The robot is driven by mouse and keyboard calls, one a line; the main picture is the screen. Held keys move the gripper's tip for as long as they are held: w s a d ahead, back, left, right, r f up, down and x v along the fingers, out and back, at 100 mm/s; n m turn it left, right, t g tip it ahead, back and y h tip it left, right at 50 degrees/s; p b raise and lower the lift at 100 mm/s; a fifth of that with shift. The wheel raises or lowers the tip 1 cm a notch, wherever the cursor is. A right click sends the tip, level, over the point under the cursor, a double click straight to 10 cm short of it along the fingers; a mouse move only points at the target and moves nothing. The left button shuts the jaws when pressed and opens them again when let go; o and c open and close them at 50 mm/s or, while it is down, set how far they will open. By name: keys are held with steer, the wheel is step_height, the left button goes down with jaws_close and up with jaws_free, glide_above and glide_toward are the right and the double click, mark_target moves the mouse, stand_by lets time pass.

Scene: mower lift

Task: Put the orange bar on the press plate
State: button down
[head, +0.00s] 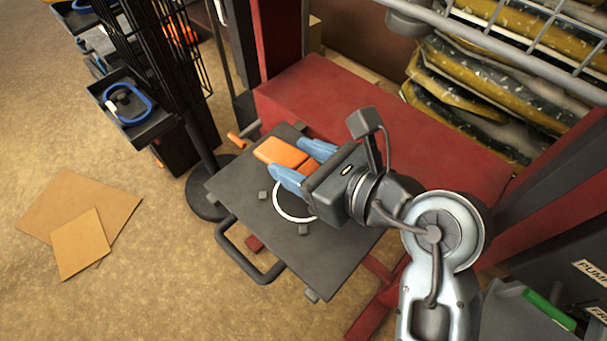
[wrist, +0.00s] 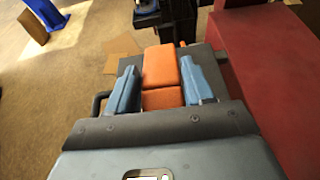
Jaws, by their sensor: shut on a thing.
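The orange bar (head: 278,152) is held between the two blue fingers of my gripper (head: 293,159). The bar also shows in the wrist view (wrist: 160,66), reaching forward past the fingertips. A dark grey plate (head: 235,182), which looks like the press plate, lies under my gripper and the bar. It carries a white ring (head: 281,207), partly hidden by my gripper, and several small grey blocks. The bar is over the far left part of the plate, beyond the ring. I cannot tell whether it touches the plate.
A black loop handle (head: 262,275) sticks out from the plate's near left side. A red bench (head: 330,95) stands behind and to the right. A black rack with trays (head: 130,105) stands at the left. Cardboard sheets (head: 80,240) lie on the floor.

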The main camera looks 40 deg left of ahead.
steer(key=shift+f, duration=2.5)
steer(key=shift+f, duration=0.2)
steer(key=shift+c, duration=2.2)
jaws_free()
steer(key=shift+r, duration=0.2)
steer(key=b+v, duration=0.1)
steer(key=v, duration=1.1)
steer(key=shift+f, duration=0.1)
steer(key=shift+s, duration=0.1)
